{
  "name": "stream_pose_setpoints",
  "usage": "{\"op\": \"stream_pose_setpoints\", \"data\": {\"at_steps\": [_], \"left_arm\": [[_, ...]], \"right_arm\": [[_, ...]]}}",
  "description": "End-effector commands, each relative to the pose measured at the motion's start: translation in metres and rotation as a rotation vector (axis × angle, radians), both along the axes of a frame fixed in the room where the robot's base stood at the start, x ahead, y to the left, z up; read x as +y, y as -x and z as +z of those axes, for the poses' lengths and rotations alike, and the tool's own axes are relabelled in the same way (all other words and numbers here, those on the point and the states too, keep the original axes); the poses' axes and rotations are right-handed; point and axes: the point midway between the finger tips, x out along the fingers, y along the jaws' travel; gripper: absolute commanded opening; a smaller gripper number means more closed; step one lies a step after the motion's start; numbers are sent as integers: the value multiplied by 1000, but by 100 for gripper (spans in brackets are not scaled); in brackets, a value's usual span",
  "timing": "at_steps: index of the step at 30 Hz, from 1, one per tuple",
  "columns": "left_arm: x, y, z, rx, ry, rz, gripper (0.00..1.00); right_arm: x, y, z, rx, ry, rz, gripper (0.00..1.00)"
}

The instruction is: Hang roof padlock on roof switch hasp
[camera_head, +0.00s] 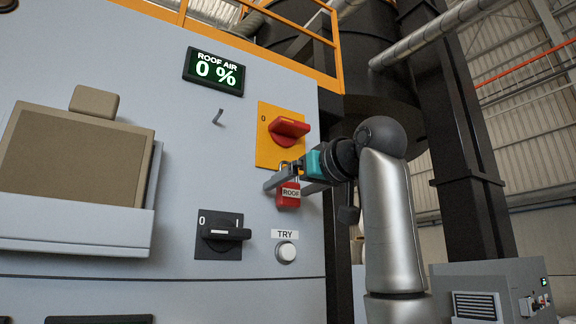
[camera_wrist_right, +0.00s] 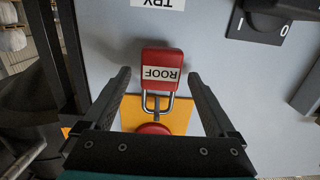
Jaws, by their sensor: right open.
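The red roof padlock (camera_head: 289,197), labelled ROOF, is upright just below the yellow plate of the roof switch (camera_head: 267,152), which has a red handle (camera_head: 290,127). In the right wrist view the padlock (camera_wrist_right: 161,68) has its metal shackle at the lower edge of the orange plate (camera_wrist_right: 183,113), by the red handle (camera_wrist_right: 153,129). The shackle looks to be at the hasp; whether it passes through is not clear. My right gripper (camera_head: 288,189) is open, one finger on each side of the padlock, with gaps visible in the wrist view. My left gripper is out of view.
The grey panel also carries an empty hook (camera_head: 217,117), a display reading 0 % (camera_head: 214,71), a black rotary switch (camera_head: 220,235) and a TRY button (camera_head: 286,251). A tan box (camera_head: 75,155) sits in a tray at the left.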

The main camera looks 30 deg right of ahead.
Motion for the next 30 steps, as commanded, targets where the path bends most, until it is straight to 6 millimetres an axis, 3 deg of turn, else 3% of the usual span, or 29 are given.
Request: {"op": "stream_pose_setpoints", "data": {"at_steps": [7, 11, 24, 30], "left_arm": [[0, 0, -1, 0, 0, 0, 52], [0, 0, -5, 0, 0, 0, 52], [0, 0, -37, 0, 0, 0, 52], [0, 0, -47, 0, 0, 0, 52]], "right_arm": [[0, 1, -1, 2, 0, 0, 92], [-1, 11, 0, -2, 0, 0, 92], [-4, 111, 4, -6, -1, -1, 92], [-5, 141, 6, -2, 1, -2, 92]]}}
